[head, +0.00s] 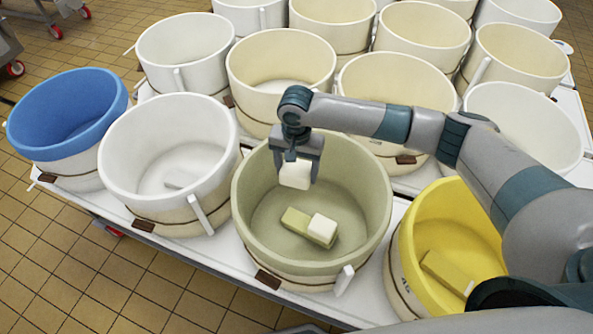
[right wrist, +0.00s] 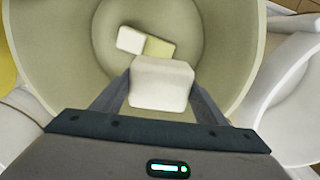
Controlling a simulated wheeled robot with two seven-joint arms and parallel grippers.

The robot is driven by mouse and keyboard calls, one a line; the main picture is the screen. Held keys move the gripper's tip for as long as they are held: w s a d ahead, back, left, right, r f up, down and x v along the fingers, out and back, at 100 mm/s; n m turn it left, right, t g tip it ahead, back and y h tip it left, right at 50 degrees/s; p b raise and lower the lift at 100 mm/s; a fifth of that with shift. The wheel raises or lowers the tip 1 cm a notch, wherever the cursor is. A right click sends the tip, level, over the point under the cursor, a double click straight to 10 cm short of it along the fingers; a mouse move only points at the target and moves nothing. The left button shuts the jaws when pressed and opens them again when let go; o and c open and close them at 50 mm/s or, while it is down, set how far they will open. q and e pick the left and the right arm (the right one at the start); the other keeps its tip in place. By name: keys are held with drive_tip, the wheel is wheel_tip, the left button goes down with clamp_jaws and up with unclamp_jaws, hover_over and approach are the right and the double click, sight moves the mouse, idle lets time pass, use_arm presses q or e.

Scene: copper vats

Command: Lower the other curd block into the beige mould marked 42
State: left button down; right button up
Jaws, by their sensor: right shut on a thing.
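My right gripper (head: 297,168) is shut on a white curd block (head: 295,174) and holds it over the opening of a beige mould (head: 262,242). The held block also shows between the fingers in the right wrist view (right wrist: 161,84). On the floor of this mould lie a greenish-yellow block (head: 298,220) and a white curd block (head: 322,228), touching or close together. The held block is above them and apart from them. I cannot read a number on this mould. My left gripper is not in view.
A white mould (head: 165,200) stands close on the left and a yellow mould (head: 410,270) with a yellowish block (head: 448,268) on the right. A blue-rimmed mould (head: 65,115) is at far left. Several cream and white moulds fill the table behind, leaving little free room.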

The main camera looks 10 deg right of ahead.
drive_tip(key=shift+f, duration=0.4)
drive_tip(key=shift+f+b, duration=3.3)
drive_tip(key=shift+f, duration=7.35)
drive_tip(key=shift+a+f+b, duration=0.1)
drive_tip(key=shift+f+b, duration=0.2)
drive_tip(key=shift+f, duration=0.75)
